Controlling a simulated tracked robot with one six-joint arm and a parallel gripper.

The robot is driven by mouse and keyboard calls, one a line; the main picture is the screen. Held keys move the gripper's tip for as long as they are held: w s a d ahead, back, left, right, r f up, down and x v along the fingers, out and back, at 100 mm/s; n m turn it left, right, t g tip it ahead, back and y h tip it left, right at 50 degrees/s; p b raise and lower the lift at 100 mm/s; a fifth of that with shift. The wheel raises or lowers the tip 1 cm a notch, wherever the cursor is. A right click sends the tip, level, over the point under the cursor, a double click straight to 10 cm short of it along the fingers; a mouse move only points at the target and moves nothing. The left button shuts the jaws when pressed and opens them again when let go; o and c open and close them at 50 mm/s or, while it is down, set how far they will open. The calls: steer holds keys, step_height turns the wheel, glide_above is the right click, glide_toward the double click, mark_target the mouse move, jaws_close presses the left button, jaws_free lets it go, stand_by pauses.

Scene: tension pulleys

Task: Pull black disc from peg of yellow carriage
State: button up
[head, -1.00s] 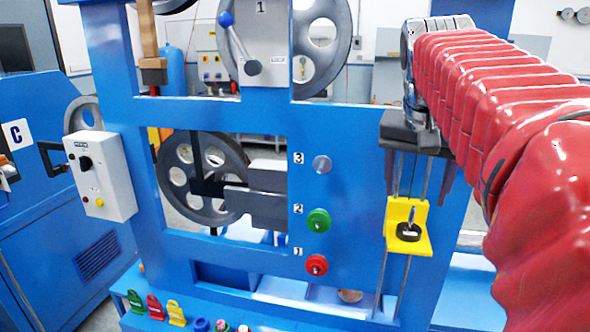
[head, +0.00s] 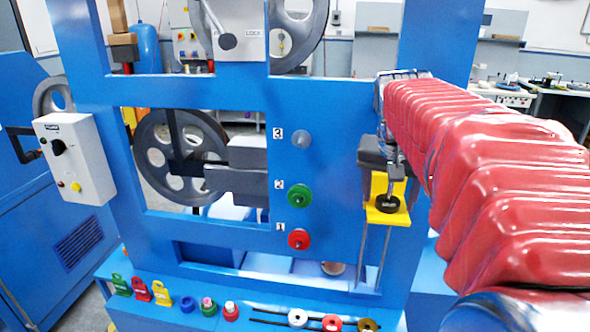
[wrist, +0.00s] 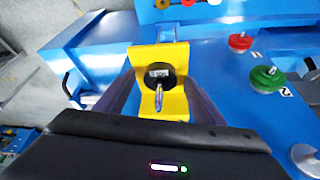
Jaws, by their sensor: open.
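The yellow carriage (head: 388,214) sits on two vertical rods on the right side of the blue frame. The black disc (head: 387,204) is around the peg on this carriage. In the wrist view the yellow carriage (wrist: 175,106) is ahead, with the black disc (wrist: 154,71) around its silver peg (wrist: 159,98). My gripper (wrist: 160,84) is open, its dark fingers on either side of the carriage, disc and peg between them. In the head view my gripper (head: 386,180) is just above the disc. I cannot tell whether the fingers touch anything.
Pegs on the frame at left hold a green disc (head: 299,194) and a red disc (head: 299,239); the peg marked 3 (head: 301,140) is bare. A lower shelf carries several coloured tags and discs. A grey control box (head: 73,158) is at far left.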

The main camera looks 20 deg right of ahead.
mark_target(388, 202)
steer(key=shift+c, duration=0.3)
steer(key=c, duration=1.3)
steer(key=shift+r, duration=1.95)
stand_by(1.0)
steer(key=shift+r, duration=1.55)
steer(key=shift+r, duration=0.1)
steer(key=shift+r, duration=0.85)
steer(key=shift+r, duration=2)
